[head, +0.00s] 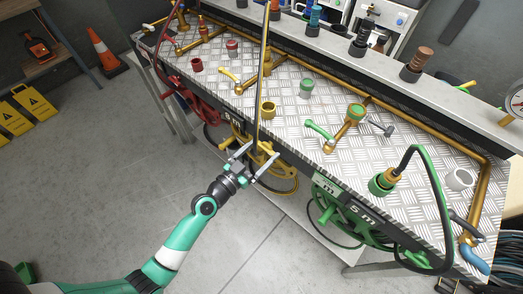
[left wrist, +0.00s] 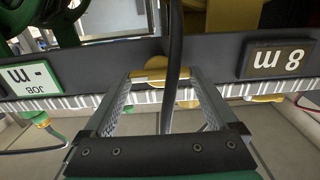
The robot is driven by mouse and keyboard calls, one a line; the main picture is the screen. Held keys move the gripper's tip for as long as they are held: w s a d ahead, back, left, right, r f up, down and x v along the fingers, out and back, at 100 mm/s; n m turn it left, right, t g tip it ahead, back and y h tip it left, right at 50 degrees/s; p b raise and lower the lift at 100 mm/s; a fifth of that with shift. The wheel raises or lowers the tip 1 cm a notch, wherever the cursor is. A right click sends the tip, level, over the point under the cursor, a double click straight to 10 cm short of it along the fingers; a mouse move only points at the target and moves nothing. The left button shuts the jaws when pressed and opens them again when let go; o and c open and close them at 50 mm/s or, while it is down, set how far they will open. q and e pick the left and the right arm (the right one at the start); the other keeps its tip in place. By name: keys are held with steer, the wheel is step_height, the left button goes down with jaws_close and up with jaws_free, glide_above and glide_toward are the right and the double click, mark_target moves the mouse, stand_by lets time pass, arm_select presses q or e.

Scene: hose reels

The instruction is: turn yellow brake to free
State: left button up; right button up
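The yellow hose reel (head: 276,184) hangs under the front edge of the bench, partly hidden behind my left gripper (head: 253,164). A black hose (head: 262,75) runs up from it over the bench. In the left wrist view my left gripper (left wrist: 163,82) has its two fingers spread apart. A small yellow part (left wrist: 150,76), possibly the yellow brake, shows between the fingertips; I cannot tell whether they touch it. The black hose (left wrist: 174,60) passes between the fingers in the picture. The brake's setting is not readable. My right gripper is out of view.
A red reel (head: 190,103) hangs to the left and a green reel (head: 345,218) to the right. The metal bench top (head: 290,130) carries brass pipes and several valves. A plate reading 8 m (left wrist: 280,60) is beside the gripper. The floor (head: 110,160) at left is clear.

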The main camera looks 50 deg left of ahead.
arm_select(q)
steer(key=c, duration=0.3)
steer(key=shift+c, duration=0.2)
steer(key=shift+n, duration=0.3)
steer(key=n, duration=0.3)
steer(key=shift+a, duration=0.1)
steer(key=n, duration=0.9)
steer(key=shift+a+n, duration=0.1)
steer(key=shift+n, duration=0.2)
steer(key=n, duration=0.4)
steer(key=shift+f+n+p, duration=0.2)
steer(key=shift+n+p, duration=0.1)
